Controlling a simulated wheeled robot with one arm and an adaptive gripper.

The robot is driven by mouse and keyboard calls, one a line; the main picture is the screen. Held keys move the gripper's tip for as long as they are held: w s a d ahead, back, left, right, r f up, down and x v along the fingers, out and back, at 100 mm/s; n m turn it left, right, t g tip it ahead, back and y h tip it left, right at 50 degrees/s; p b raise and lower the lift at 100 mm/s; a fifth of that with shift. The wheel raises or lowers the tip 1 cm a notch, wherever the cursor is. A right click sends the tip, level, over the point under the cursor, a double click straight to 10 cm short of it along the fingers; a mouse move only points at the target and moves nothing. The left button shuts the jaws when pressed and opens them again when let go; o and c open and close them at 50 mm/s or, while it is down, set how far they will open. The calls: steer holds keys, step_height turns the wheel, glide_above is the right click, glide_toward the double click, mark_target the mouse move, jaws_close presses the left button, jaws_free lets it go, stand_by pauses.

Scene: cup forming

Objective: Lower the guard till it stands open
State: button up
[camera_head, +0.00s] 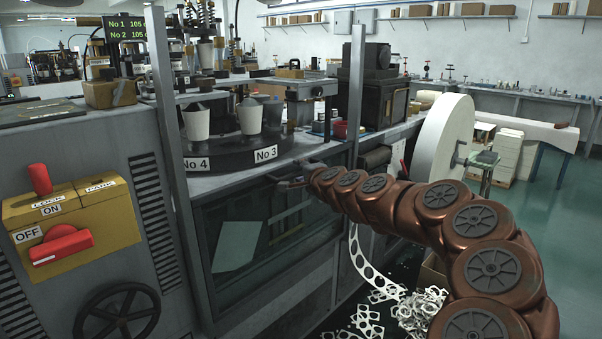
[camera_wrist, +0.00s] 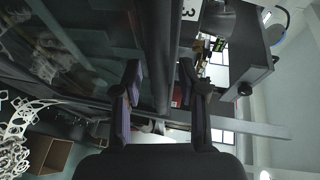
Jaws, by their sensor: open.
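The guard (camera_head: 232,228) is a dark-framed clear panel between two grey posts on the machine's front. It stands low, with its top edge just under the turntable, and the cups above it are uncovered. My gripper (camera_head: 288,183) is at the guard's top edge, right of its middle. In the wrist view my gripper (camera_wrist: 160,74) is open, with one finger on each side of a dark bar (camera_wrist: 158,35) that looks like the guard's top rail. I cannot tell whether either finger touches it. Part of the top edge is hidden behind my gripper and arm.
The turntable (camera_head: 225,160) carries white cups (camera_head: 196,122) and number labels. A yellow switch box (camera_head: 70,225) with red handles is at left. A large pale reel (camera_head: 442,140) stands at right. Punched paper scrap (camera_head: 385,312) lies below my arm.

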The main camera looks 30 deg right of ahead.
steer(key=shift+s, duration=0.1)
steer(key=v, duration=1.2)
stand_by(0.7)
